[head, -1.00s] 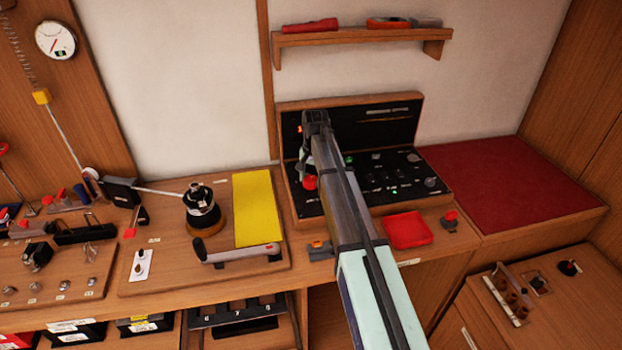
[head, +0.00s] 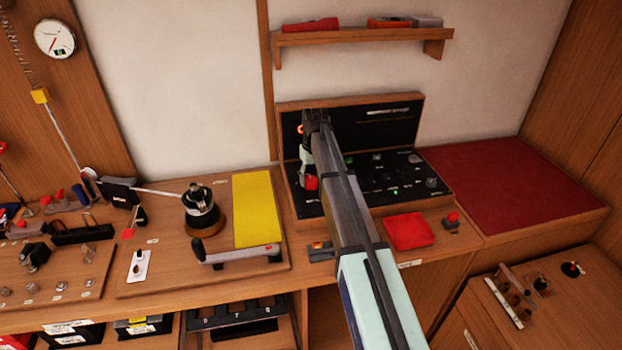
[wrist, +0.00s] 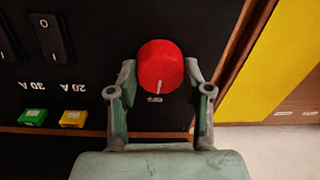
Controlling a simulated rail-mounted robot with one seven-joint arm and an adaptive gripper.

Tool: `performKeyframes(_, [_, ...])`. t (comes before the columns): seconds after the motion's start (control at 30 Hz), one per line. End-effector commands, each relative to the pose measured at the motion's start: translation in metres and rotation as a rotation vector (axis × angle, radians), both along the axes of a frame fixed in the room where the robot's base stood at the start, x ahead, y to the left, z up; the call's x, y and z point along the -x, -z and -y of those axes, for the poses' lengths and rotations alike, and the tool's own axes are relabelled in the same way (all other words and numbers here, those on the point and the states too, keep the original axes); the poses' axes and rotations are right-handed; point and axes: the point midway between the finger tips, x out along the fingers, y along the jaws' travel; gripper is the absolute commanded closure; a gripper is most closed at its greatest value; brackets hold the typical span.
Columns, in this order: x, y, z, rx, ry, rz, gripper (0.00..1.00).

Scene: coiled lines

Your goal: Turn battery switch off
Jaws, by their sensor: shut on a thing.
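The battery switch is a round red knob (wrist: 160,66) on the black panel, at the panel's left end in the head view (head: 311,183). A short white mark on its face points down in the wrist view, towards a small white label (wrist: 155,99) that seems to read OFF upside down. My gripper (wrist: 159,84) has one finger on each side of the knob and is shut on it. In the head view my gripper (head: 306,168) is partly hidden by my arm, which also covers part of the panel.
Rocker switches (wrist: 48,37) and green (wrist: 32,117) and yellow (wrist: 73,119) fuses sit beside the knob. The panel's wooden frame (wrist: 228,62) is close by, with a yellow sheet (wrist: 275,75) beyond it. A red tray (head: 409,231) lies in front of the panel.

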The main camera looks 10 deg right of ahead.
Motion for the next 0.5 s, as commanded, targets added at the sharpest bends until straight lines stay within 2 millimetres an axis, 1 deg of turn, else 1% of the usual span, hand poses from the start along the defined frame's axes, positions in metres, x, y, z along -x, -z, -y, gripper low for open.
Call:
performKeyframes(0.2, [0.0019,0.0023,0.0004,0.002,-0.037,-0.005,0.85])
performKeyframes(0.5, [0.0021,0.0024,0.0003,0.001,-0.040,-0.006,0.85])
